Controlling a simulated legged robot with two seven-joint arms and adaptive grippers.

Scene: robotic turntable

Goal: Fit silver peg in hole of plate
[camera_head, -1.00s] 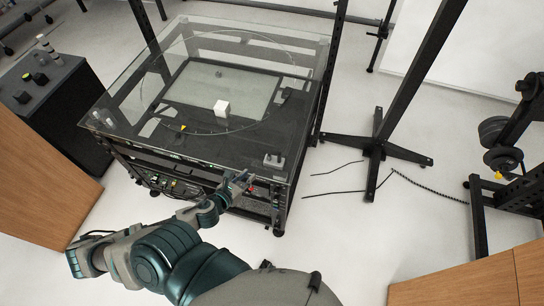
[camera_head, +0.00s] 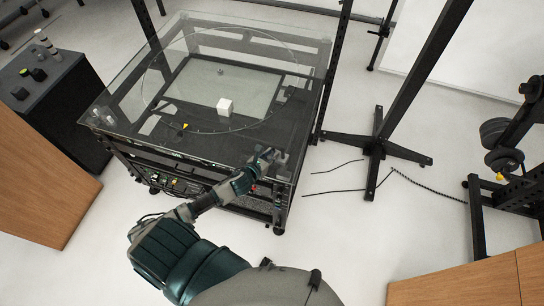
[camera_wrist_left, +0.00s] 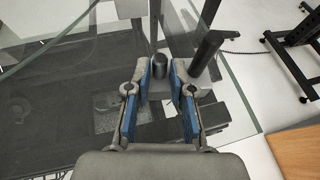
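My left gripper (camera_head: 268,153) is over the near right corner of the glass-topped table, at a small grey fixture (camera_head: 281,155). In the left wrist view the gripper (camera_wrist_left: 160,72) is open, its two blue-padded fingers apart. A short dark grey metallic peg (camera_wrist_left: 159,64) stands upright between the fingertips or just beyond them; I cannot tell if they touch it. The plate's hole cannot be made out. My right gripper is not in view.
A dark box with knobs (camera_head: 45,85) stands at left. Black frame posts (camera_head: 420,75) rise at right. Wooden panels (camera_head: 40,185) flank the floor.

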